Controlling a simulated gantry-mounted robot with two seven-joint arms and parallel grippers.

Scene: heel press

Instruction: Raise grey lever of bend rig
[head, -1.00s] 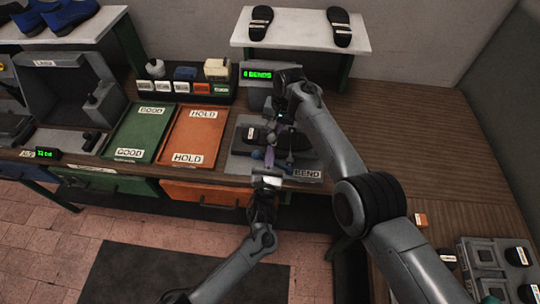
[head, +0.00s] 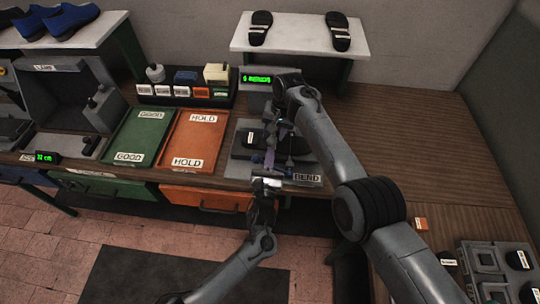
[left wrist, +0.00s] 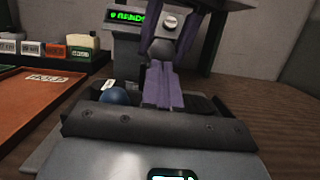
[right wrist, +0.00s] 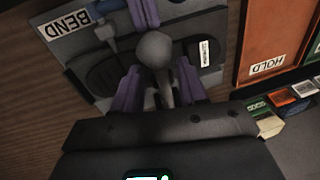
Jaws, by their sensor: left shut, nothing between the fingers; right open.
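The bend rig (head: 238,168) stands on the bench with a dark sandal (right wrist: 92,72) lying across it. Its grey lever (right wrist: 154,50), a shaft with a round knob, stands between the spread purple fingers of my right gripper (right wrist: 160,92). The fingers are open on both sides of it; contact cannot be told. My left gripper (left wrist: 162,88) is shut and empty at the rig's front; its purple tips also show in the right wrist view (right wrist: 145,12). A blue knob (left wrist: 114,95) sits beside the left fingers. In the head view the arms hide much of the lever.
A green display (head: 257,78) stands behind the rig, its text hard to read. The green GOOD tray (head: 140,134) and orange HOLD tray (head: 195,138) lie to its left. A white shelf (head: 298,46) with sandals is behind. The bench (head: 420,130) right of my right arm is mostly clear.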

